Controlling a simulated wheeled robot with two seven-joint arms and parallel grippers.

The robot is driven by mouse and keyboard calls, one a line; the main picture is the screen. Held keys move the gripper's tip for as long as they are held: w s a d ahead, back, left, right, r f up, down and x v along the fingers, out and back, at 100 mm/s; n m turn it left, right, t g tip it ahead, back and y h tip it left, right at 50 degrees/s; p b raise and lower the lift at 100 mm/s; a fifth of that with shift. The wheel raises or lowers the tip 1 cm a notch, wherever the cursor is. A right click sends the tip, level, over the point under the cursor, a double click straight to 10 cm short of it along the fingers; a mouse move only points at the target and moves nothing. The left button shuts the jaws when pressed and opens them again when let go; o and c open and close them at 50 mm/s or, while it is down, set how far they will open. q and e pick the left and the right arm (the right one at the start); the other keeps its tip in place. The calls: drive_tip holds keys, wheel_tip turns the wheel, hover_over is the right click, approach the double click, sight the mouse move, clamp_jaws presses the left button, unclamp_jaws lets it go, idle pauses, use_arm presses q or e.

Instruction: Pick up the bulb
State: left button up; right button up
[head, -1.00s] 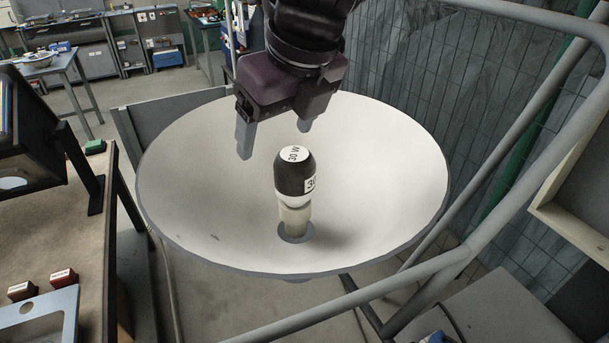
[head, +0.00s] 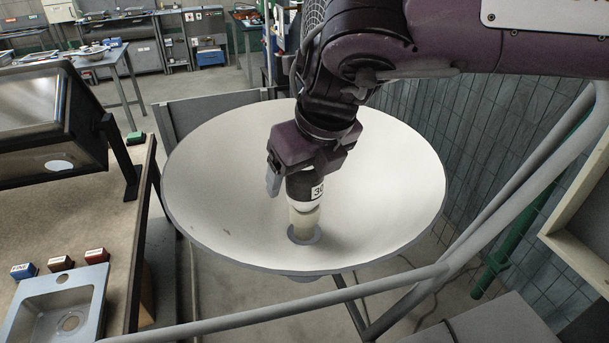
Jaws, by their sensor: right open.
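The bulb (head: 304,192) stands upright in the middle of a wide white dish (head: 215,190). Its upper part is dark with a white number label, and its lower part is pale, set in a grey ring at the dish's centre. My right gripper (head: 295,180) is over the bulb's top, pointing down, with its jaws open. One finger shows at the left side of the bulb; the other is hidden. The gripper hides the top of the bulb, and I cannot tell whether a finger touches it. My left gripper is not in view.
Grey metal rails (head: 530,180) run around the dish at the right and front. A brown bench (head: 115,225) at the left holds a dark-framed lamp or screen, a metal plate (head: 55,308) and small coloured blocks (head: 60,263). A tiled wall stands behind at the right.

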drive_tip(key=shift+w+f, duration=0.15)
drive_tip(key=shift+f, duration=0.25)
drive_tip(key=shift+c, duration=0.4)
drive_tip(key=c, duration=1)
drive_tip(key=shift+c, duration=0.2)
drive_tip(key=shift+r, duration=0.15)
